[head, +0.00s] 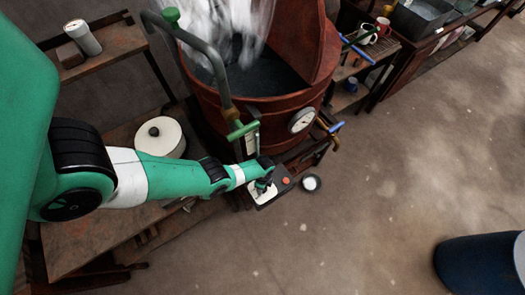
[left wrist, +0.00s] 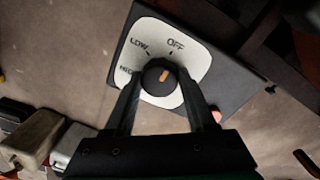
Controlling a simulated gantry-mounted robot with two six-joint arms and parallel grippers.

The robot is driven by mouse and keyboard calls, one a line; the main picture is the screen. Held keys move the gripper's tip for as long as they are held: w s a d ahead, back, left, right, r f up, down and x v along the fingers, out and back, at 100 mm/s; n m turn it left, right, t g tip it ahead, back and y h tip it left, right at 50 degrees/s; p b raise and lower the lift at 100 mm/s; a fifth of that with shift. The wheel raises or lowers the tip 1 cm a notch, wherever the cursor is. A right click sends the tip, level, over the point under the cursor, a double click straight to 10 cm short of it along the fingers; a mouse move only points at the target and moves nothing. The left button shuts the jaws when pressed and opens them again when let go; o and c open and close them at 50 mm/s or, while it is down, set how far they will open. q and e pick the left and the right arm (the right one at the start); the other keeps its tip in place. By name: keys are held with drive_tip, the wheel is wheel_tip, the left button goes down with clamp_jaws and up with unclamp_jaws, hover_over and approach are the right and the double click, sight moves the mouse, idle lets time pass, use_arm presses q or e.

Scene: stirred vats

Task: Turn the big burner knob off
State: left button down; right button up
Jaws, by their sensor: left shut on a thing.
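The big burner knob (left wrist: 153,86) is a dark round knob with an orange pointer mark, on a white dial plate (left wrist: 195,68) printed with OFF, LOW and a partly hidden third label. The orange mark points up and slightly right, roughly toward the tick under OFF. My left gripper (left wrist: 158,84) has its two fingers shut on either side of the knob. In the head view my left gripper (head: 263,185) reaches down onto the dark control box (head: 272,198) below the vat. The knob is hidden there by the gripper. My right gripper is not in view.
A red-brown vat (head: 270,105) with a gauge (head: 302,120) and steam stands behind the box. A red button (head: 286,181) is on the box. A white lidded pot (head: 160,137) sits on the left bench. Open floor (head: 390,190) lies to the right.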

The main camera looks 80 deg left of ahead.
use_arm(q)
drive_tip(key=shift+c, duration=1.1)
unclamp_jaws()
wheel_tip(320, 180, up, 12)
drive_tip(key=p, duration=1.1)
drive_tip(key=shift+a+f, duration=0.15)
drive_tip(key=shift+w, duration=0.1)
